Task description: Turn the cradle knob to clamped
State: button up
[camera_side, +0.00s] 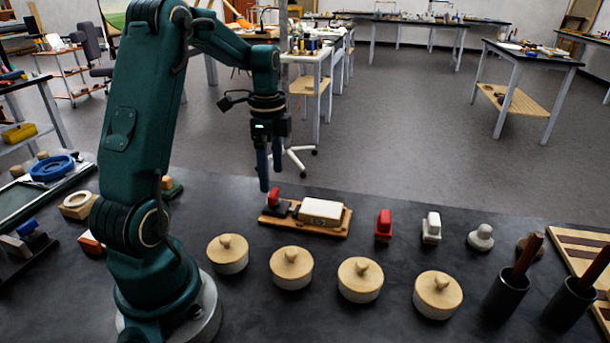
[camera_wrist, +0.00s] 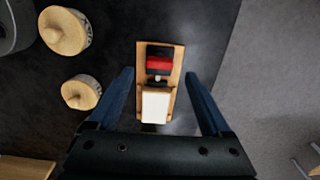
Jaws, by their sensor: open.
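The cradle is a wooden board (camera_side: 335,232) on the dark bench, holding a white block (camera_side: 321,209) at its right part. A red knob (camera_side: 274,196) stands on a dark mount at its left end. In the wrist view the board (camera_wrist: 175,58) carries the red part (camera_wrist: 158,64) on black, with the white block (camera_wrist: 155,106) nearer the gripper. My gripper (camera_side: 269,178) points down just above the knob end, open and empty. In the wrist view its fingers (camera_wrist: 160,76) lie on either side of the board, apart from it. I cannot read the knob's setting.
Several round wooden-lidded pots (camera_side: 291,266) stand in a row in front of the cradle. A red stamp-like block (camera_side: 384,226), a white one (camera_side: 432,228) and a pale knobbed piece (camera_side: 481,238) stand to the right. Dark cups (camera_side: 505,297) with handles are at far right.

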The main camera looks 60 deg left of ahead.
aim_at(273, 192)
jog(key=shift+f, duration=2.25)
grip_shut()
